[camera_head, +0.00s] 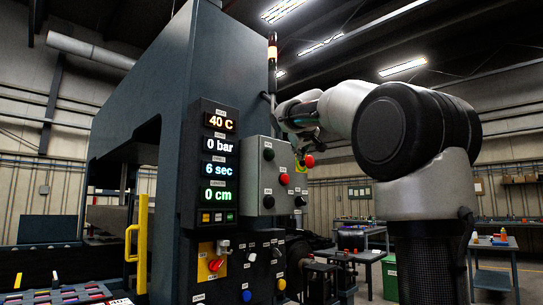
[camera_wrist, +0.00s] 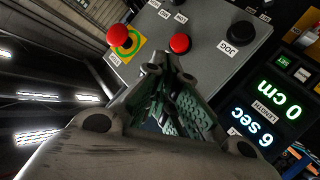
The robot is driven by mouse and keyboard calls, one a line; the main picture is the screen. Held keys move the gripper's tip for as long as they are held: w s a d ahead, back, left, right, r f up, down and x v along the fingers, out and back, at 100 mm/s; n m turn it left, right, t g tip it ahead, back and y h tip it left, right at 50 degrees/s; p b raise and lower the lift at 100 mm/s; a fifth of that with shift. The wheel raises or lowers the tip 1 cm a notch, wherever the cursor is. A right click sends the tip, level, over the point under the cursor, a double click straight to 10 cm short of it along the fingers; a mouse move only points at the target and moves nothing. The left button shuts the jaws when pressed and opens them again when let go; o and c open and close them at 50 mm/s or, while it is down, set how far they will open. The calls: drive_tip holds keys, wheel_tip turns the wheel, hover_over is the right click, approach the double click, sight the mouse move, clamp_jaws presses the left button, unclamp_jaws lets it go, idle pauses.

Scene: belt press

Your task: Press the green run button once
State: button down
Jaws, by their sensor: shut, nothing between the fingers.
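My gripper (camera_wrist: 166,64) is shut and empty. In the wrist view its fingertips overlap the lower edge of the grey button box (camera_wrist: 205,18), below a red button (camera_wrist: 180,43); I cannot tell whether they touch it. In the head view my gripper (camera_head: 303,145) is at the upper right of the grey box (camera_head: 252,180). My gripper may hide other buttons on the box.
A red mushroom button on a yellow ring (camera_wrist: 118,35) and a black JOG button (camera_wrist: 240,31) flank the red one. The display column (camera_head: 203,160) reads 40 C, 0 bar, 6 sec and 0 cm. A yellow handle (camera_head: 142,240) stands out at the left.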

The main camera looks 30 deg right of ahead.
drive_tip(key=w+a, duration=0.3)
drive_tip(key=w, duration=0.5)
drive_tip(key=shift+w, duration=0.2)
idle(1.3)
drive_tip(key=shift+w+a, duration=0.15)
drive_tip(key=shift+w, duration=0.15)
drive_tip(key=shift+w+a, duration=0.15)
drive_tip(key=shift+w, duration=0.3)
idle(0.8)
drive_tip(key=shift+s, duration=0.1)
drive_tip(key=shift+s+d, duration=0.3)
drive_tip(key=shift+s, duration=0.45)
drive_tip(key=s, duration=0.1)
drive_tip(key=s+d, duration=0.1)
drive_tip(key=s, duration=0.2)
drive_tip(key=shift+s+d, duration=0.35)
